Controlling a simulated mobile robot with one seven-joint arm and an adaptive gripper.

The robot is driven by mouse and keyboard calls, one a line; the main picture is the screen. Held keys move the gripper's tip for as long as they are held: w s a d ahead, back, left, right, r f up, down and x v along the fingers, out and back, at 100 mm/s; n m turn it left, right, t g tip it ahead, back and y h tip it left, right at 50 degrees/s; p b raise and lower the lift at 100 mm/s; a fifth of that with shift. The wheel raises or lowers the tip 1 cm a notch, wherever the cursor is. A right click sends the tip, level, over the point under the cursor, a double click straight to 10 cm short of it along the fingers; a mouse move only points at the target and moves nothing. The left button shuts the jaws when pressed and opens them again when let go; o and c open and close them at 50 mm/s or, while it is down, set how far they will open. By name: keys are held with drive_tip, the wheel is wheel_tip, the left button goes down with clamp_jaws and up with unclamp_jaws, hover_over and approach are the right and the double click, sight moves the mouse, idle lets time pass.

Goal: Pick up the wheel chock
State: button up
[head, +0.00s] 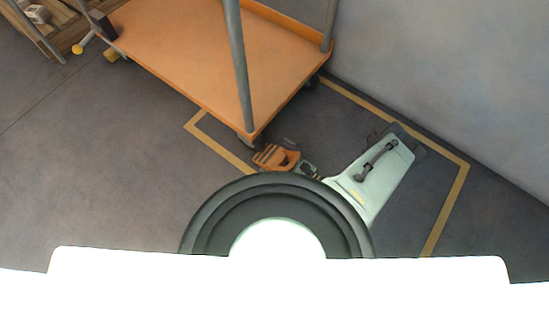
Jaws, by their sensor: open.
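The orange wheel chock (277,157) lies on the dark floor in the head view, close to the front corner of the orange cart and its caster. It has a ridged side and a gap in its body. My gripper (304,166) shows only as small dark parts at the chock's right side. It is open, and nothing shows held in it. My own dark round body part hides much of the gripper and some of the floor just below the chock. I cannot tell whether the gripper touches the chock.
The orange platform cart (205,60) with grey posts stands just above the chock. Yellow floor lines (447,210) run around this area. A grey wall (450,80) rises at the right. A wooden shelf (60,25) stands top left. Open floor lies at the left.

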drive_tip(key=shift+c, duration=0.5)
drive_tip(key=c, duration=1.5)
